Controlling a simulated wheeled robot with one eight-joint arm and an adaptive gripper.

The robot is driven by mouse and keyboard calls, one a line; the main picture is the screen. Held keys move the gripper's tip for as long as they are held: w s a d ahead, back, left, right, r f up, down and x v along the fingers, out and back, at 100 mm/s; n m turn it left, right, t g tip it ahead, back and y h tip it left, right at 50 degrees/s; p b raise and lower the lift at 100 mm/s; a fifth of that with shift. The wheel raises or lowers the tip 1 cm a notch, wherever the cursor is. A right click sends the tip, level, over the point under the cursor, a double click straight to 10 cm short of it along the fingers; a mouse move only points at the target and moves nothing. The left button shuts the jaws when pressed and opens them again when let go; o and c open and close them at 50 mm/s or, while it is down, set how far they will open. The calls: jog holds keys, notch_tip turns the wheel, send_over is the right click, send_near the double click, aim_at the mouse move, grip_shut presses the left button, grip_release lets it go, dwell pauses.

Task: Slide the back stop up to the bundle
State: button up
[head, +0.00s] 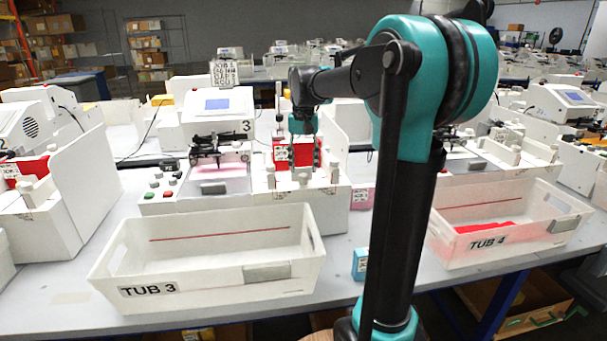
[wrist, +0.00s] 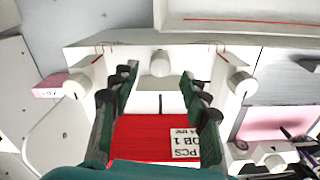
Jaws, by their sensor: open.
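The red bundle (wrist: 145,132) with a white job label lies in a white holder in the wrist view. It also shows at station 3 in the head view (head: 305,155), partly behind my gripper. My gripper (wrist: 160,74) is open, with one finger on each side above the holder and nothing seen held. A white rounded knob (wrist: 160,64), which looks like the back stop's, stands past the bundle between the fingertips. A gap with a dark slot lies between knob and bundle. I cannot tell whether the fingers touch anything.
White posts (wrist: 75,86) and (wrist: 241,84) flank the holder, close outside the fingers. Tub 3 (head: 205,272) stands empty in front of the station. Tub 4 (head: 545,240) holds red sheets. A small blue box (head: 360,264) stands by my arm.

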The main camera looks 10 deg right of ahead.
aim_at(303, 175)
jog(key=shift+f, duration=1.75)
jog(key=shift+c, duration=0.5)
grip_shut()
